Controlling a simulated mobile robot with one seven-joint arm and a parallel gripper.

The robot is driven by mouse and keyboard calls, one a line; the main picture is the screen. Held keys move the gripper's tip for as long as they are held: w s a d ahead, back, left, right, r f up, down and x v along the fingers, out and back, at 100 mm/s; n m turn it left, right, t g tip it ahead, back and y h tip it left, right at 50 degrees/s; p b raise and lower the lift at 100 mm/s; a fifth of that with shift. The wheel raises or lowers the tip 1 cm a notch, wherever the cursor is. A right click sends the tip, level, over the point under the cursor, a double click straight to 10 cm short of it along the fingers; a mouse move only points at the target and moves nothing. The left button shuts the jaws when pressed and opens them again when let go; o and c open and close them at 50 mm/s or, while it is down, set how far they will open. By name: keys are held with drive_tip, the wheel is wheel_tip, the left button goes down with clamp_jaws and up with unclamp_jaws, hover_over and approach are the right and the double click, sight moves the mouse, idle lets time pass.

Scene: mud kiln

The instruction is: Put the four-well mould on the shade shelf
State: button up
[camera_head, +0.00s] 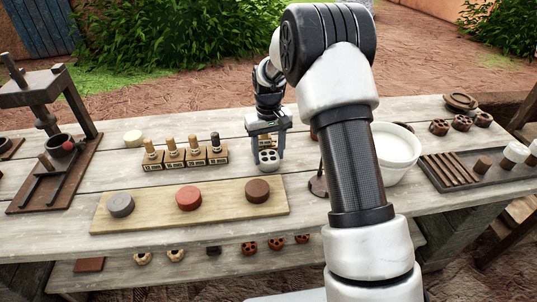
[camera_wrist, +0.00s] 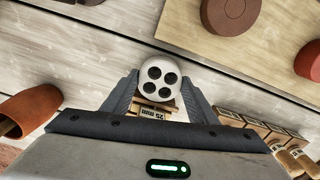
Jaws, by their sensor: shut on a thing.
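My gripper (camera_head: 268,143) is over the table's middle, its fingers pointing down. It is shut on the four-well mould (camera_head: 268,156), a pale round piece with four dark holes. In the wrist view the mould (camera_wrist: 159,79) sits between the two fingertips (camera_wrist: 158,96), its holed face to the camera. A wooden part with a "25 mm" label shows just behind it. Whether the mould touches the tabletop is unclear. A lower plank shelf (camera_head: 215,265) under the table's front, perhaps the shade shelf, holds several small brown pieces.
A pale board (camera_head: 155,207) with grey, red and brown discs lies in front of the gripper. Several wooden-handled stamps (camera_head: 185,153) stand to its left. A white bowl (camera_head: 397,150) and a dark slatted tray (camera_head: 455,172) are at right. A press (camera_head: 50,110) stands far left.

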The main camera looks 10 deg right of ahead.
drive_tip(key=shift+f, duration=0.15)
drive_tip(key=o, duration=1.2)
